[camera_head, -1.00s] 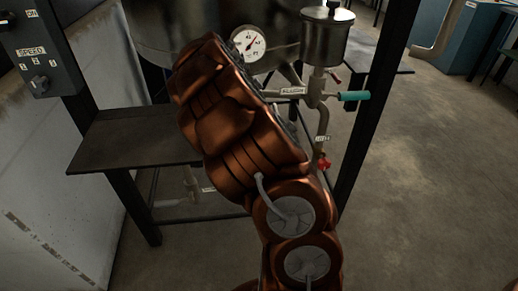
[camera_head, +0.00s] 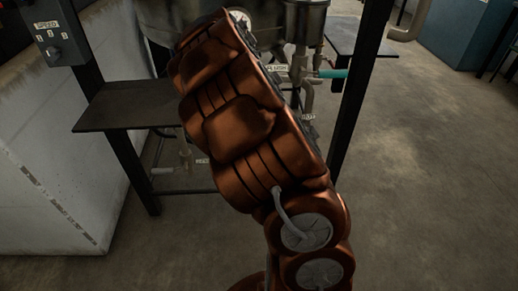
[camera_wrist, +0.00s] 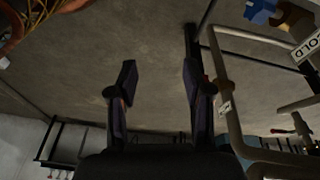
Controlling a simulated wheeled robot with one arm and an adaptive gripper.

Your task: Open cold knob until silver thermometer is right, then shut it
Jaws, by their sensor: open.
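In the wrist view, my gripper (camera_wrist: 160,78) is open, with nothing between its fingers and bare floor behind them. A COLD label (camera_wrist: 306,47) is at the upper right edge. A blue piece (camera_wrist: 260,12) is near it at the top edge, beside a brass-coloured fitting (camera_wrist: 293,20); I cannot tell whether the blue piece is the cold knob. In the head view, my arm hides the gripper. A white dial gauge (camera_head: 239,17) shows only partly above my arm, its reading not legible. I cannot make out a silver thermometer for certain.
In the head view, a metal vessel (camera_head: 305,22) stands above a pipe with a teal handle (camera_head: 334,74). A dark shelf (camera_head: 125,113) is at left, below a switch box (camera_head: 55,35). Bent pipes (camera_wrist: 232,100) run right of my fingers in the wrist view. Floor at right is clear.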

